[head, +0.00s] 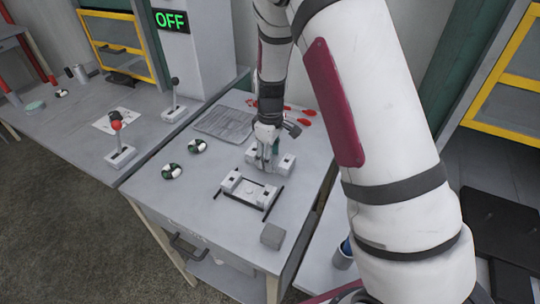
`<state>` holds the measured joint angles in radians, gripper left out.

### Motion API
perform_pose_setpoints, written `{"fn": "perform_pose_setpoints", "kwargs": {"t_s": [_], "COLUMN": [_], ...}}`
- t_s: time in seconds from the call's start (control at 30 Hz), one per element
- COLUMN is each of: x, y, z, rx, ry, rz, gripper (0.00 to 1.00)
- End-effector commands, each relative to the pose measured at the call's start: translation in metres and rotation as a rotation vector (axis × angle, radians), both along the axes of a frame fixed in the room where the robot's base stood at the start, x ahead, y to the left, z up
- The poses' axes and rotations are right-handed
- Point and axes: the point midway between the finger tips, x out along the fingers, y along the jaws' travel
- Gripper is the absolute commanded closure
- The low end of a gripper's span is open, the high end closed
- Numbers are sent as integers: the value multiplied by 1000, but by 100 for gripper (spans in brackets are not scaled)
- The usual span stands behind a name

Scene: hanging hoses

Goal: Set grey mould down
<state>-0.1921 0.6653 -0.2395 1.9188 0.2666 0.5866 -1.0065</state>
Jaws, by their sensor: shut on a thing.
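The grey mould (286,163) is a pale grey piece with raised blocks, showing on both sides of my gripper (266,168). My gripper points down and is shut on it near the middle of the workbench. The fingers hide the middle of the mould. I cannot tell whether its underside touches the bench. A similar pale piece with raised ends and dark rods (250,193) lies on the bench just in front, toward the lower left.
A grey cube (272,236) sits near the bench's front right corner. Two dark-green and white round parts (172,171) lie at left. A grey panel (224,123) and red pieces (305,114) lie behind. Levers (120,145) stand on the left table. An "OFF" sign (171,20) glows green.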

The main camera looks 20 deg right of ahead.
Motion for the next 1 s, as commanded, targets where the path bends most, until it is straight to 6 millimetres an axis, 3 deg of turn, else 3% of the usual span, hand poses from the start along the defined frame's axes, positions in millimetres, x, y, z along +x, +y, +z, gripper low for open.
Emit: {"fn": "perform_pose_setpoints", "kwargs": {"t_s": [0.1, 0.13, 0.2, 0.63, 1.0], "x": [0, 0, 0, 0, -1], "y": [0, 0, 0, 0, 0], "z": [-3, -3, -3, 6, 78], "rx": [0, 0, 0, 0, 0], "ry": [0, 1, 1, -1, -3], "rz": [0, 0, 0, 0, 0], "gripper": [99, 45, 32, 32, 32]}}
